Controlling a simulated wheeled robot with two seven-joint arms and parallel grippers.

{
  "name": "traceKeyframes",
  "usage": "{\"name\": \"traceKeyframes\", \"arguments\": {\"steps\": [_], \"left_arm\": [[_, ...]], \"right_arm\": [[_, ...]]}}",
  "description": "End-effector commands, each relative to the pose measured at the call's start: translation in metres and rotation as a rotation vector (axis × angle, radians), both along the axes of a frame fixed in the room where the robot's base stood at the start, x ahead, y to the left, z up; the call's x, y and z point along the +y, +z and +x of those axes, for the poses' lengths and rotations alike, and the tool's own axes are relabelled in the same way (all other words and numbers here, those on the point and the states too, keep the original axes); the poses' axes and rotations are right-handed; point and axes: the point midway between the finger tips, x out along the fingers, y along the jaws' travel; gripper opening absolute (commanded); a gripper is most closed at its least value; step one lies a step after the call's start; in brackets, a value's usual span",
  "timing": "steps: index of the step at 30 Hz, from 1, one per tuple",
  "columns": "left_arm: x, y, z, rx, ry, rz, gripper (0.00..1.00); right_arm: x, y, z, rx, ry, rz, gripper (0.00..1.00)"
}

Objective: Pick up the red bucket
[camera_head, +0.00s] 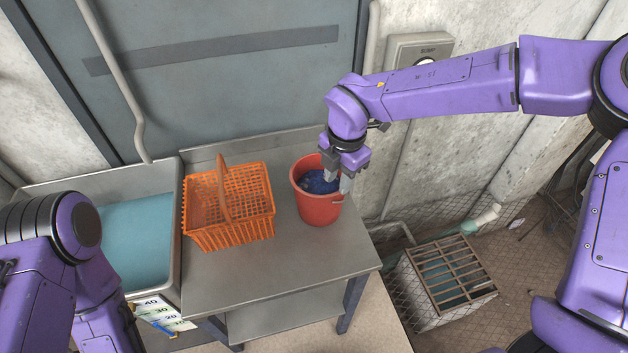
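The red bucket (319,210) stands upright on the right end of the metal table, with something dark blue (316,182) inside it. My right gripper (338,178) reaches down from above at the bucket's right rim. Its two fingers show a gap between them, so it looks open. One finger is over the bucket's mouth and the other is by the right rim; I cannot tell if either touches it. The gripper hides part of the rim. My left arm shows at the lower left, but its gripper is out of view.
An orange basket (228,211) with a raised handle stands left of the bucket on the metal table (290,277). A sink (172,232) with blue-green water is farther left. A wall box (417,47) is behind my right arm. A grated box (441,284) is on the floor at right.

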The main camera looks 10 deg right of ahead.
Motion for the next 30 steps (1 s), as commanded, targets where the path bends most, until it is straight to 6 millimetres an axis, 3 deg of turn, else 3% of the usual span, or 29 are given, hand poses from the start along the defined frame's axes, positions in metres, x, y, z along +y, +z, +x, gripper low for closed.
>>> {"name": "traceKeyframes", "arguments": {"steps": [11, 19, 27, 28, 30], "left_arm": [[0.000, 0.013, -0.001, 0.002, 0.000, 0.000, 0.34], [0.000, 0.035, 0.000, 0.001, 0.000, -0.001, 0.34], [0.000, 0.034, 0.000, 0.001, 0.000, -0.001, 0.34], [0.000, 0.034, 0.000, 0.001, 0.000, -0.001, 0.34], [0.000, 0.034, 0.000, 0.001, 0.000, 0.000, 0.34]], "right_arm": [[0.005, -0.052, 0.005, 0.002, 0.009, -0.002, 0.34], [0.001, -0.096, 0.012, 0.003, 0.007, -0.003, 0.34], [0.000, -0.105, 0.013, -0.001, 0.004, -0.001, 0.34], [0.000, -0.105, 0.013, -0.001, 0.004, -0.001, 0.30], [0.000, -0.105, 0.013, -0.001, 0.005, -0.001, 0.08]]}}
